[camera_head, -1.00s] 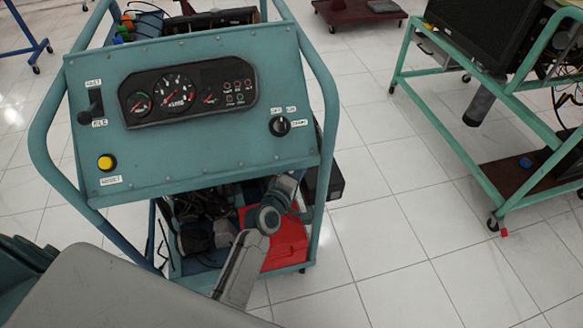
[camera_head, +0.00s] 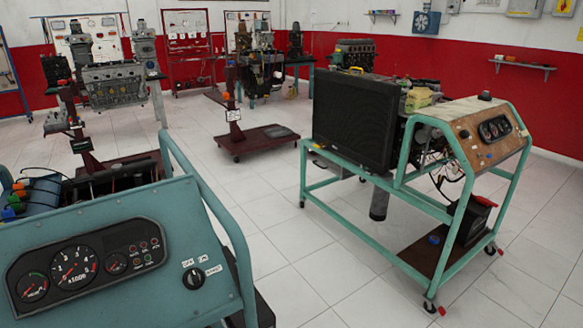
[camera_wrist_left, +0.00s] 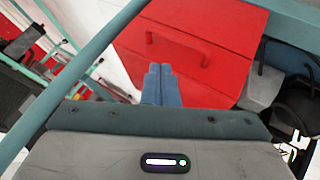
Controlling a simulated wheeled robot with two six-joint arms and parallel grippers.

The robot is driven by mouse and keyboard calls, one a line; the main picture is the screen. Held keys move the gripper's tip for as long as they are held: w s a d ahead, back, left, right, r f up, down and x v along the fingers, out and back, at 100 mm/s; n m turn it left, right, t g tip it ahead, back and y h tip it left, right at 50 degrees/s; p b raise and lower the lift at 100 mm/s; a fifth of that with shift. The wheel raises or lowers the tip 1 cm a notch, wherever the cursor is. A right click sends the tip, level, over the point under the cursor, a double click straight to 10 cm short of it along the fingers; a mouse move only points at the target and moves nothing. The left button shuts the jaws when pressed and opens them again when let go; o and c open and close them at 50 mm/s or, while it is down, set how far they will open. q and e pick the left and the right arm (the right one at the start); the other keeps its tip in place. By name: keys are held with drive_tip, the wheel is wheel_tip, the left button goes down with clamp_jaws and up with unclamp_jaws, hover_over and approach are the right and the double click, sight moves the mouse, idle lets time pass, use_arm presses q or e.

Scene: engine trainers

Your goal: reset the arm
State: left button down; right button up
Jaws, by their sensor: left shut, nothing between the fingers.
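In the left wrist view my left gripper (camera_wrist_left: 157,84) is shut, its two blue-grey fingers together with nothing between them. Past the fingertips is a red box (camera_wrist_left: 190,45) with a red handle. A blue-green frame tube runs along the left of that view. Neither gripper shows in the head view. The teal engine trainer panel (camera_head: 130,260) with gauges and a rotary key switch (camera_head: 194,279) stands at the lower left of the head view.
A second trainer with a black radiator (camera_head: 355,118) and a teal wheeled frame (camera_head: 420,275) stands at the right. A dark red wheeled stand (camera_head: 262,142) is farther back. Bare tiled floor (camera_head: 310,255) lies between the two trainers. Engines and a red-white wall are behind.

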use_arm(q)
drive_tip(key=s+a+f+m+g, duration=0.2)
drive_tip(key=s+f, duration=0.3)
drive_tip(key=s, duration=0.4)
drive_tip(key=s+a+f+m+g+y, duration=0.1)
drive_tip(key=s+a+f, duration=0.3)
drive_tip(key=s, duration=0.6)
drive_tip(key=s+a+f+m+g+y+p, duration=0.1)
drive_tip(key=s+a+f+m+g, duration=0.3)
drive_tip(key=s, duration=0.5)
wheel_tip(320, 180, down, 2)
drive_tip(key=shift+s+f, duration=0.25)
